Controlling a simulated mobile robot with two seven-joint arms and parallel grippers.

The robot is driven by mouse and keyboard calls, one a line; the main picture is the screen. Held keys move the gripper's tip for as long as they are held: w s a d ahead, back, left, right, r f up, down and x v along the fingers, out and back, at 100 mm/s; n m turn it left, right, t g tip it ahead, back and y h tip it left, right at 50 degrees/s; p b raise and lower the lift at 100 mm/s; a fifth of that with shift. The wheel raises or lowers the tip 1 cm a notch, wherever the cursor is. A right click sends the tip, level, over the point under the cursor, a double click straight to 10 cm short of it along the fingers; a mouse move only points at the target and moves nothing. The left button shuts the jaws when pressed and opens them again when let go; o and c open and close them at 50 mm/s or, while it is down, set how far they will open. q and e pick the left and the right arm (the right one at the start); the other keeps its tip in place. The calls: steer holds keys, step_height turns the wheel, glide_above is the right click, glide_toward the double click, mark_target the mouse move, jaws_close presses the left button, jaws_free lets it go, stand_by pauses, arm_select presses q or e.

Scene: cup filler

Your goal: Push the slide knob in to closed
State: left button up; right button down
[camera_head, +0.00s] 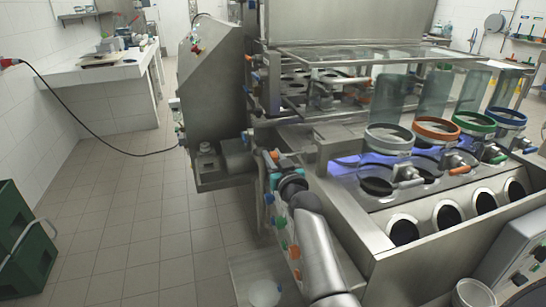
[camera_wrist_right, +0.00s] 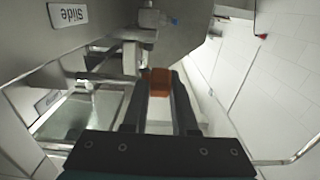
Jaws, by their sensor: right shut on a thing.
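The slide knob (camera_wrist_right: 160,79) is a small orange block in the wrist view. My right gripper (camera_wrist_right: 160,90) has its two dark fingers on either side of it and is shut on it. In the head view my right arm rises from the bottom middle, and the right gripper (camera_head: 270,163) is at the left side of the steel machine (camera_head: 345,205). The knob is small and hard to make out there. How far the slide stands out cannot be told. My left gripper is not in view.
A "Slide" label (camera_wrist_right: 68,14) shows upside down on the machine panel. Coloured valve handles line the machine's side near my arm. Glass cylinders with coloured rings (camera_head: 437,128) stand on top. Green crates (camera_head: 25,245) sit at the far left. The tiled floor (camera_head: 140,215) between is clear.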

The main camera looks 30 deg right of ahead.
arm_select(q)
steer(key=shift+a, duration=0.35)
arm_select(e)
steer(key=shift+d, duration=0.1)
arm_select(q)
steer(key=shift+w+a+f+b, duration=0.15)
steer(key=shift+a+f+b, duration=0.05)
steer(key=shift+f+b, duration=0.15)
arm_select(e)
steer(key=d, duration=0.3)
steer(key=shift+s, duration=0.4)
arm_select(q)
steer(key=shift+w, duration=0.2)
arm_select(e)
steer(key=c, duration=0.7)
jaws_free()
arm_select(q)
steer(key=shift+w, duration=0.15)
